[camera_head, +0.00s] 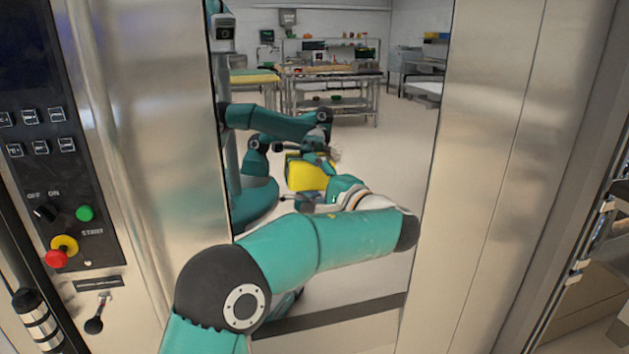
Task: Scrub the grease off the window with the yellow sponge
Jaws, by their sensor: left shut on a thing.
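The window (425,130) is an upright, mirror-like pane between steel panels, and it reflects the room and my own body. The yellow sponge (308,174) shows as a bright block near the middle of the picture. My left arm reaches across the lower middle and bends back at the wrist. My left gripper (318,194) is shut on the sponge, at or close to the glass; I cannot tell whether the sponge touches it. The gripper partly hides the sponge's lower edge. No grease patch can be made out clearly. My right gripper does not show directly.
A control panel (62,140) with a green button, a red-and-yellow knob and a lever (97,314) stands at the left. Steel panels (500,150) flank the window at the right, with racks at the far right edge. Tables (330,75) appear in the reflection.

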